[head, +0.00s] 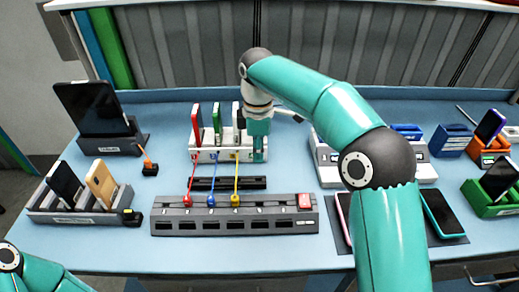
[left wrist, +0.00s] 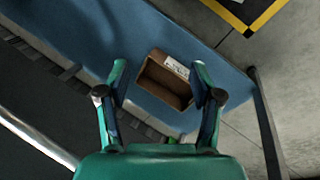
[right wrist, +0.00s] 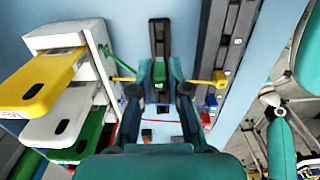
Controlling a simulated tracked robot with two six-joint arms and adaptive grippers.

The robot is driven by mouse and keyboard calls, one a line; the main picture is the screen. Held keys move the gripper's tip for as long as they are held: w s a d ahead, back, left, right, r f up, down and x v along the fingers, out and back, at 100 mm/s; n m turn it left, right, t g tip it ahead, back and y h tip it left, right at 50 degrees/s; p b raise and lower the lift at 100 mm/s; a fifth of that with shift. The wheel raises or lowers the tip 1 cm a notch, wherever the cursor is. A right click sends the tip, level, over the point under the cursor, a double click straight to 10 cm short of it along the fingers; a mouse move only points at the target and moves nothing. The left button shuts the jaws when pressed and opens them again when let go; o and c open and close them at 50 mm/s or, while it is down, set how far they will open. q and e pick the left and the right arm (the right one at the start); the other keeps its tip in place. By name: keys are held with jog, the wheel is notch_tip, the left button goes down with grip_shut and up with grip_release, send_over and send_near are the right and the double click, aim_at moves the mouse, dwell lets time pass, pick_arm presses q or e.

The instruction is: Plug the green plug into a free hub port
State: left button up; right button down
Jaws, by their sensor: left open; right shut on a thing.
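My right gripper (right wrist: 159,78) is shut on the green plug (right wrist: 159,71), over the dark bar (right wrist: 160,40) between rack and hub. In the head view my right gripper (head: 259,154) is at the white rack's right end, the plug hidden. My left gripper (left wrist: 160,90) is open and empty.
The white rack (head: 208,156) behind the hub holds upright coloured devices with cables running forward. Grey phone stand (head: 75,217), tablet dock (head: 110,145) and small orange-black item (head: 150,168) stand left. Phones and coloured holders crowd the right. A brown box (left wrist: 163,82) is below my left gripper.

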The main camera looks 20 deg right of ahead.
jog(key=s+a+b, duration=0.1)
jog(key=s+b, duration=0.1)
jog(key=s, duration=0.1)
jog(key=s+b, duration=0.2)
jog(key=s, duration=0.1)
jog(key=s+a+b, duration=0.1)
jog(key=s+b, duration=0.1)
jog(key=s, duration=0.1)
jog(key=shift+s+a+b, duration=0.1)
jog(key=shift+a+b, duration=0.2)
dwell(0.8)
jog(key=shift+p, duration=0.3)
jog(key=shift+f, duration=0.1)
dwell(0.4)
jog(key=shift+f+b, duration=1.65)
jog(key=shift+f, duration=0.75)
